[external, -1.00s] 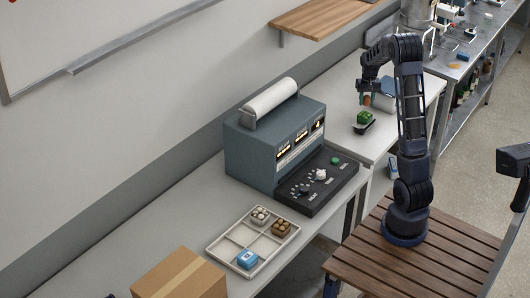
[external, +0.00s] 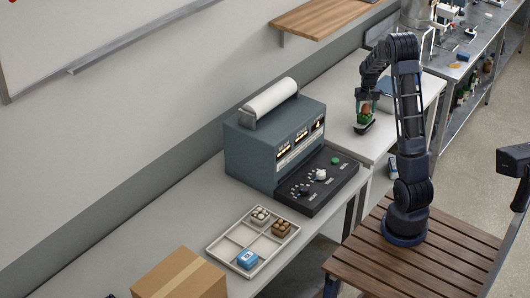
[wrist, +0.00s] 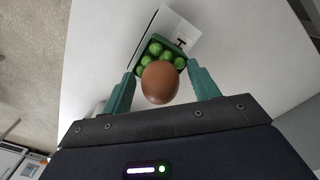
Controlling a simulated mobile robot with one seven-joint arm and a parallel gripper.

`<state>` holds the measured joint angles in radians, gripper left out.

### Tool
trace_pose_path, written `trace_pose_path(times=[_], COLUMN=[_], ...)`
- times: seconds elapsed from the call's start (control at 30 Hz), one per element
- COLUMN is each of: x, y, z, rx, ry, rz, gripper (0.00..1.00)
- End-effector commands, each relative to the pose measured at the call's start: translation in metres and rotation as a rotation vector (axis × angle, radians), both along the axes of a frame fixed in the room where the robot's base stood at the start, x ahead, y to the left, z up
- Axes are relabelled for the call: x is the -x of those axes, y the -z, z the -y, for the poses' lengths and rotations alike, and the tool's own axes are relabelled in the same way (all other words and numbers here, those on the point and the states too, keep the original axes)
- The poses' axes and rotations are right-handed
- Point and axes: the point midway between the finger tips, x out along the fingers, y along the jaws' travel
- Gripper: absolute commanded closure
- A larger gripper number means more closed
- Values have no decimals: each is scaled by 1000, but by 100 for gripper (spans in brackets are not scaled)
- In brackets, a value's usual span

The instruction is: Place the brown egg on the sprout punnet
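The brown egg (wrist: 160,83) sits between my gripper's two green fingers in the wrist view, over the near edge of the sprout punnet. A narrow gap shows on each side of the egg, so my gripper (wrist: 162,70) looks open around it. The sprout punnet (wrist: 181,48) is a dark green tray of round green sprouts, partly hidden by the egg. In the external view, my gripper (external: 367,101) is low over the punnet (external: 362,128), with the egg (external: 366,108) on or just above the sprouts.
The punnet is on the white bench (external: 345,90), near a grey control console (external: 275,140). A divided tray (external: 232,258) with small cartons and a cardboard box (external: 180,277) lie on the front bench. Bench space around the punnet is mostly clear.

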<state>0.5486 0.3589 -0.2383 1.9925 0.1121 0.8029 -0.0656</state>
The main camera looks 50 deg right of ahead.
Motion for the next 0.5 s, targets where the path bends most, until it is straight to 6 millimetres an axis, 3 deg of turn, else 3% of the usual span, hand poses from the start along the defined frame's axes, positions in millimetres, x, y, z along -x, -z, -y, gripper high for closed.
trace_pose_path(times=[0.3,0.5], x=[0,-1], y=[-3,-26], z=[0,1], rx=[1,3], ry=[0,0], rz=[1,3], gripper=[40,40])
